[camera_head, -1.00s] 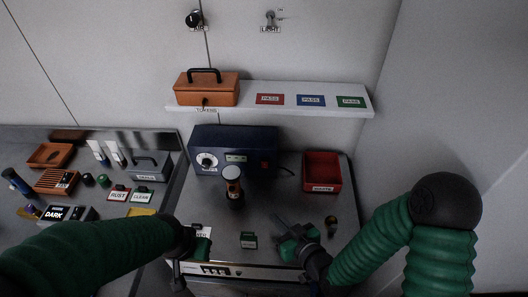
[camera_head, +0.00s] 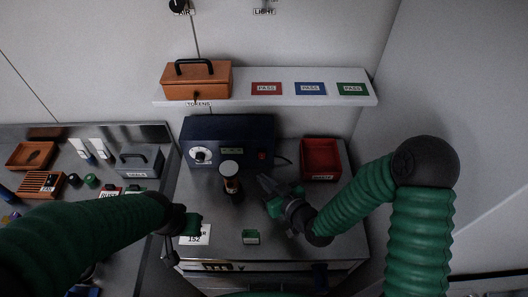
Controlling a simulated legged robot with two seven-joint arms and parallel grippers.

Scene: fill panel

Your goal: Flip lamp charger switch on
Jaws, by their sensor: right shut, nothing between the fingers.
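The lamp charger (camera_head: 222,134) is a dark blue box at the back of the bench, with a white dial (camera_head: 200,155) on its left and a small red switch (camera_head: 262,155) on its right front. My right gripper (camera_head: 265,183) is shut and empty, right of the lamp and below the switch, apart from the charger. My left gripper (camera_head: 190,226) is at the front left of the bench near a white card; its fingers are too unclear to tell.
A red bin (camera_head: 320,145) stands right of the charger, with a cable between. A shelf (camera_head: 300,100) above holds an orange box (camera_head: 195,92) and pass cards. A side table with several items is at left.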

